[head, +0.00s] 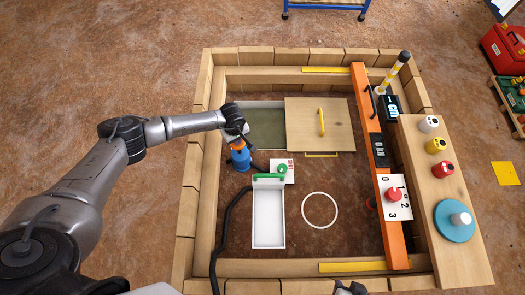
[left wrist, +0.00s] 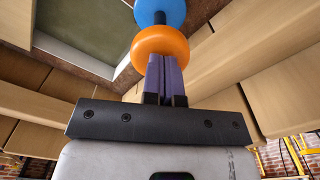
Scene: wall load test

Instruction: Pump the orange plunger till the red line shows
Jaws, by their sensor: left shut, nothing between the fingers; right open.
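The orange plunger (left wrist: 160,48) shows as a round orange knob at the tips of my left gripper (left wrist: 163,62). The blue pump body (left wrist: 160,12) is beyond it. In the head view the blue pump body (head: 240,160) stands in the pit under my left wrist, and the orange knob is mostly covered by the hand. My left gripper is shut and empty, its fingertips right at the knob; whether they touch I cannot tell. I see no red line in either view. At the bottom edge, a dark two-pronged part looks like my right gripper (head: 350,288), partly cut off.
A timber-walled pit (head: 195,150) surrounds the pump. A white tray (head: 268,222) with a green handle, a white plate with a green ring (head: 282,170) and a wooden cover (head: 300,125) are close by. An orange beam (head: 392,225) stands at right. A black hose (head: 222,225) runs left of the tray.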

